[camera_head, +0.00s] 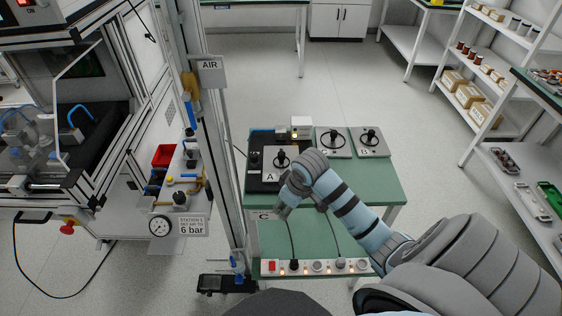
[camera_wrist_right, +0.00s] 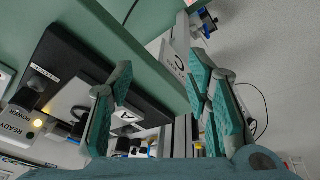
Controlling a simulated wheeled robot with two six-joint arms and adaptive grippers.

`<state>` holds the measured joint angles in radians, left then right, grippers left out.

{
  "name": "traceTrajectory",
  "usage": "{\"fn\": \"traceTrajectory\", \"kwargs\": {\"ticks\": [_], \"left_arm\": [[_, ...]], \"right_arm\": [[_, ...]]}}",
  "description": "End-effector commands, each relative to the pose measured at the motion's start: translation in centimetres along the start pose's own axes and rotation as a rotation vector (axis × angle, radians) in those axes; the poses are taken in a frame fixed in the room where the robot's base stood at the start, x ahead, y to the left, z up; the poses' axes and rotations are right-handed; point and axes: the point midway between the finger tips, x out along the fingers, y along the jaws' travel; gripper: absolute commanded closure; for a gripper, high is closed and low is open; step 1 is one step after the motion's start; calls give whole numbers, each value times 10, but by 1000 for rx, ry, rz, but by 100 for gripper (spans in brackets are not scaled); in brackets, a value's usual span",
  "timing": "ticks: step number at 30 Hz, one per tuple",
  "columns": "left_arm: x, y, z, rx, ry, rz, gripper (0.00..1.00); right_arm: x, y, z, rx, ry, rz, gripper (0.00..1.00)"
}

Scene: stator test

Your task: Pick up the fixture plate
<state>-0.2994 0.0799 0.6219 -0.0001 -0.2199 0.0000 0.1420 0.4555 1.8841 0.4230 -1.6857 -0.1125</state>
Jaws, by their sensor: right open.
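Several grey fixture plates with round black centre parts sit on the green table (camera_head: 385,185). The plate marked A (camera_head: 270,176) lies on a black base (camera_head: 256,187); my right arm covers part of its right side. Two more plates, (camera_head: 322,151) and (camera_head: 377,152), lie at the back right. My right gripper (camera_head: 284,208) is open and empty near the table's front left, nearer me than plate A. In the right wrist view the open fingers (camera_wrist_right: 158,80) show plate A (camera_wrist_right: 125,116) beyond the left finger. My left gripper is not in view.
A small white sign marked C (camera_head: 264,215) stands close to the right gripper. A power strip (camera_head: 315,267) with cables runs along the front. A metal post (camera_head: 222,150) stands left of the table. A white box (camera_head: 301,124) is at the back.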

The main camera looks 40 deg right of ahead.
Motion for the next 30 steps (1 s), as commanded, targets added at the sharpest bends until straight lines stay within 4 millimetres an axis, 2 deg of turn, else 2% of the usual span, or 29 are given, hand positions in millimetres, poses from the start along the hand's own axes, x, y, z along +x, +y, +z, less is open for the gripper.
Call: {"fn": "traceTrajectory", "kwargs": {"ticks": [1, 6, 9, 11, 14, 18, 26, 30], "left_arm": [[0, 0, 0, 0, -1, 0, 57], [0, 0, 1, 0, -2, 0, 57], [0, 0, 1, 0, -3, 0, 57], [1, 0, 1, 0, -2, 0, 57], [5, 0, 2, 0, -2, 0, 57], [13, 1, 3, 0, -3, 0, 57], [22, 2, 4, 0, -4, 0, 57], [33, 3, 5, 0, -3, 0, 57]], "right_arm": [[-11, 24, -22, 11, 9, 4, 55], [-64, 98, -82, 73, 49, -27, 55], [-92, 125, -101, 110, 79, -54, 55], [-94, 131, -106, 120, 87, -65, 55], [-73, 130, -108, 123, 87, -70, 55], [-34, 128, -112, 122, 88, -70, 55], [6, 127, -117, 122, 89, -67, 55], [35, 128, -119, 122, 88, -68, 55]]}}
